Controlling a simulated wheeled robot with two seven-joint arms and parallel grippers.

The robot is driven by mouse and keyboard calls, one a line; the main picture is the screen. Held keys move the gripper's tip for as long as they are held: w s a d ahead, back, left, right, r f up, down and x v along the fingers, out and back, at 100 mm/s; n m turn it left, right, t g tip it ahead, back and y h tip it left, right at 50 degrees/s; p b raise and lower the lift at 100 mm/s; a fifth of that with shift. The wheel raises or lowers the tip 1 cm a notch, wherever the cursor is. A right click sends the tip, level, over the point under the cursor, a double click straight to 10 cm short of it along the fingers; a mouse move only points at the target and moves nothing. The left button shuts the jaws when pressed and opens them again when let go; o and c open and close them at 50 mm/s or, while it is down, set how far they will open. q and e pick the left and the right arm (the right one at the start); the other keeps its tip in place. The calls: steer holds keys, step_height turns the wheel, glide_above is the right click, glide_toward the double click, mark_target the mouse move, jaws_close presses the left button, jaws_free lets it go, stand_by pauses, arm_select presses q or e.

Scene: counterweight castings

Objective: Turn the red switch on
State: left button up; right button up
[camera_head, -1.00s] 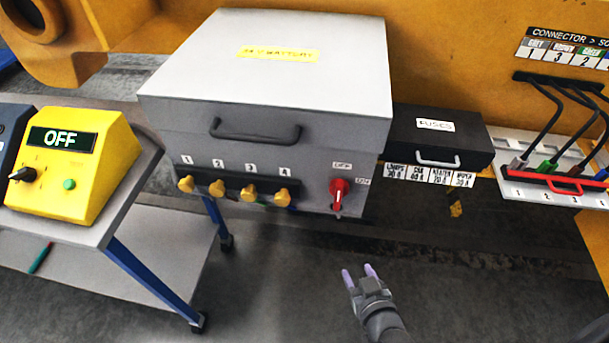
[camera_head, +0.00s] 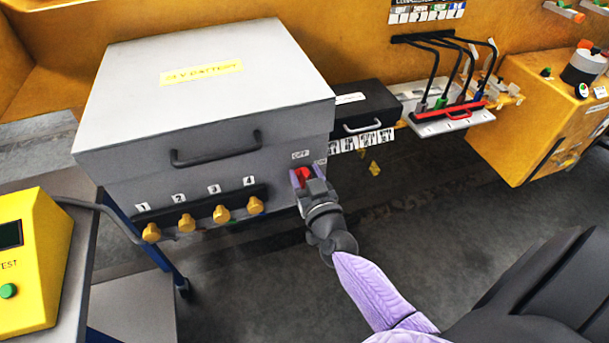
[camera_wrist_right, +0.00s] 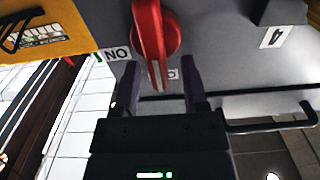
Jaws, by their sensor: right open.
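The red switch (camera_head: 304,174) is on the front of the grey battery box (camera_head: 215,105), at its right end, mostly hidden behind my right gripper. In the right wrist view the red handle (camera_wrist_right: 150,40) points down the picture, toward a partly hidden label; the ON label (camera_wrist_right: 116,54) is to its left. My right gripper (camera_head: 302,178) is open at the switch. In the wrist view its fingers (camera_wrist_right: 160,85) stand on either side of the handle's tip. I cannot tell whether they touch it. My left gripper is out of view.
Several yellow knobs (camera_head: 221,214) line the box front left of the switch, below a dark handle (camera_head: 216,150). A black fuse box (camera_head: 362,108) stands right of it. A yellow tester (camera_head: 38,265) is at the left. The floor below is open.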

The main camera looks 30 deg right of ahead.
steer(key=shift+w, duration=0.3)
jaws_close()
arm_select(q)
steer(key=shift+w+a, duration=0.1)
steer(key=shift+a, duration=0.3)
